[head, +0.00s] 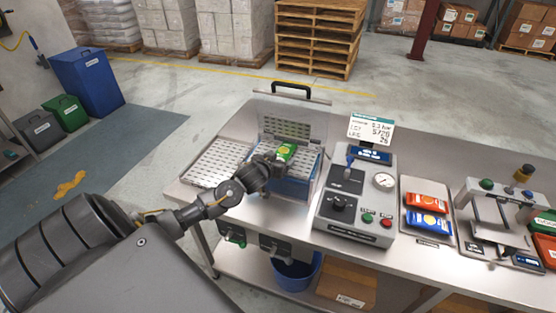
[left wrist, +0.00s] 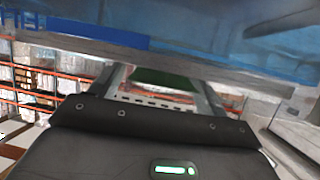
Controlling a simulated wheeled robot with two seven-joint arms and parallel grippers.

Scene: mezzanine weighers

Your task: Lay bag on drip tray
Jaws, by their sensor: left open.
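A green bag (head: 286,151) with a yellow mark lies at the perforated metal platform over a blue tank (head: 296,189). My left gripper (head: 277,160) is open at the bag's near left side. In the left wrist view a green patch (left wrist: 165,79), likely the bag, shows between the two spread fingers; contact cannot be told. A perforated metal tray (head: 212,162), which looks like the drip tray, lies left of the tank, with no bag on it. My right gripper is not in view.
A raised clear lid with a black handle (head: 291,87) stands behind the tank. A grey control box (head: 354,211) with a gauge stands to the right. Red and blue bags (head: 428,224) lie on a tray beyond it. The bench front (head: 268,216) is clear.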

